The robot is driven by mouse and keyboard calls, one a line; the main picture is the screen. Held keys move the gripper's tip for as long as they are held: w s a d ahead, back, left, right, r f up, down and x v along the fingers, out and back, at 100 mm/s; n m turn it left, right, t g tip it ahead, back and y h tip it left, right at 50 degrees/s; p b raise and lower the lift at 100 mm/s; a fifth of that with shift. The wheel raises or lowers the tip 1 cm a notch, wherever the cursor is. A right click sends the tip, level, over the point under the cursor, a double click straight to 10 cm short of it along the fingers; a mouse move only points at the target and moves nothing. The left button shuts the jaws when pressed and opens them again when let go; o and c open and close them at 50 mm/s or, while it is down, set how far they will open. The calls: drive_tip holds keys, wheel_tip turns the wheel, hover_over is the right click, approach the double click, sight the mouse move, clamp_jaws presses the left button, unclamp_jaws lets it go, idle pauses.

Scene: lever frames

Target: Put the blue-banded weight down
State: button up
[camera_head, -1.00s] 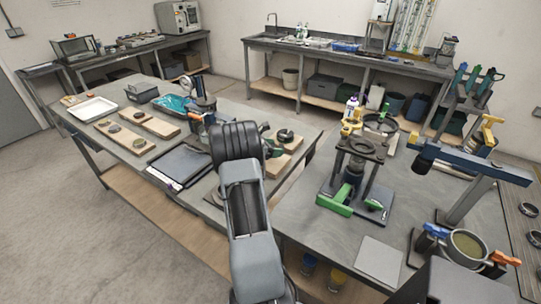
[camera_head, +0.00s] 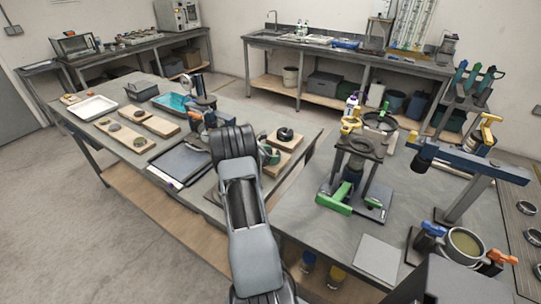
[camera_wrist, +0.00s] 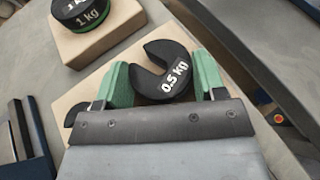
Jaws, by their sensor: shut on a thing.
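My gripper (camera_wrist: 163,76) has green fingers shut on a black slotted weight (camera_wrist: 176,58) marked 0.5 kg in the wrist view. The weight's slot faces the upper left. No blue band shows on its visible faces; its far side and underside are hidden. A pale wooden block (camera_wrist: 72,95) lies beneath it; I cannot tell whether the weight touches it. In the head view my gripper (camera_head: 268,155) is partly hidden behind my arm, low over the bench.
A black 1 kg weight (camera_wrist: 88,14) with a green edge sits on another wooden block (camera_wrist: 119,23) close by. A dark flat tray (camera_head: 182,163) lies left of my arm. A stand with green clamps (camera_head: 352,185) is to the right.

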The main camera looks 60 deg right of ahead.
drive_tip(key=o, duration=1.4)
drive_tip(key=shift+r, duration=0.15)
drive_tip(key=b+v, duration=0.1)
drive_tip(key=v, duration=1.1)
drive_tip(key=s+a+r+m+t+y, duration=0.1)
drive_tip(key=a+r+m+t+y, duration=0.15)
drive_tip(key=a, duration=0.65)
drive_tip(key=s+a+r+m+t+y, duration=0.1)
drive_tip(key=a+r+m+t+y, duration=0.2)
drive_tip(key=a, duration=0.7)
drive_tip(key=s+a+r+m+t+y, duration=0.1)
drive_tip(key=s+a+m+y, duration=0.1)
drive_tip(key=a, duration=0.5)
drive_tip(key=s+a+r+m+t+y, duration=0.1)
drive_tip(key=s+a+m+t+y, duration=0.1)
drive_tip(key=a, duration=0.5)
drive_tip(key=s+a+r+m+t+y, duration=0.1)
drive_tip(key=s+a+m+y, duration=0.1)
drive_tip(key=s+a, duration=0.2)
drive_tip(key=shift+s+a+m+t, duration=0.15)
drive_tip(key=shift+a+m+t, duration=0.05)
drive_tip(key=shift+a, duration=0.5)
drive_tip(key=shift+s+a+m+t, duration=0.15)
drive_tip(key=shift+a, duration=0.6)
